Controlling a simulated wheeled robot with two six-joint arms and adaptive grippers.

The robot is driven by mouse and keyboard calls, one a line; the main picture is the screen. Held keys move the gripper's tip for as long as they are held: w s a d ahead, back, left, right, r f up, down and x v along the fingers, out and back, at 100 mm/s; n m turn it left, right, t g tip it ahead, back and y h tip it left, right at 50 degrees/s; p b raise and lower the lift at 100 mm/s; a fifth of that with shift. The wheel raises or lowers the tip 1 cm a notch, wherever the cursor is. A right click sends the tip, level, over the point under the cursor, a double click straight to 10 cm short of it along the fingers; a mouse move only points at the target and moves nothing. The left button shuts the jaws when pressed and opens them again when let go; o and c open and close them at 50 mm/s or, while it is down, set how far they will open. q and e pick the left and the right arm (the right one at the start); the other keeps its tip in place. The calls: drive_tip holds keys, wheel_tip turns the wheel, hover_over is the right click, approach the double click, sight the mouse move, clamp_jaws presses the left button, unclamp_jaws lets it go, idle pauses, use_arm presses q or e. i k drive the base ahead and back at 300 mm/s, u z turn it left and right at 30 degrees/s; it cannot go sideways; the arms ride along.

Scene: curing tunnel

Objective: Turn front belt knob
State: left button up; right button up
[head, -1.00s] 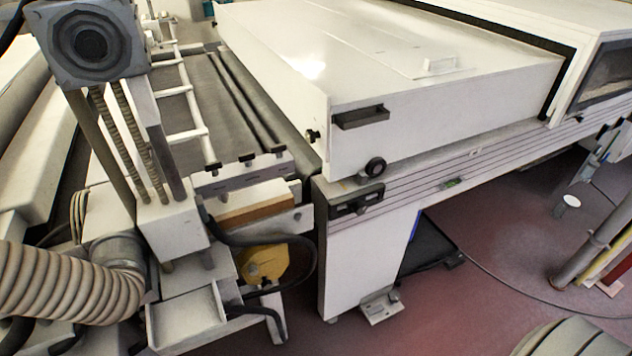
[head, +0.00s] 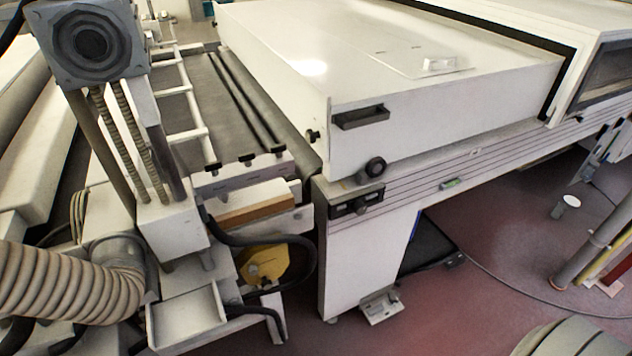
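A round black knob (head: 376,167) sits on the front corner of the white tunnel machine (head: 440,115), just under the lid's lower edge. It stands above a black panel (head: 356,201) with small controls on it. A smaller black knob (head: 313,136) is on the machine's left end face. I cannot tell for certain which knob is the front belt knob. Neither of my grippers is in view.
A black handle (head: 361,117) juts from the lid front. At left stand a ribbed hose (head: 70,284), a white post unit (head: 170,228) and a yellow part (head: 264,264). A white cup-like thing (head: 571,201) is at right. The red floor (head: 470,310) before the machine is mostly clear.

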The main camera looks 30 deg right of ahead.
sight(358, 207)
drive_tip(key=z, duration=0.75)
drive_tip(key=k, duration=0.25)
drive_tip(key=z, duration=0.05)
drive_tip(key=i, duration=0.25)
drive_tip(key=u, duration=0.05)
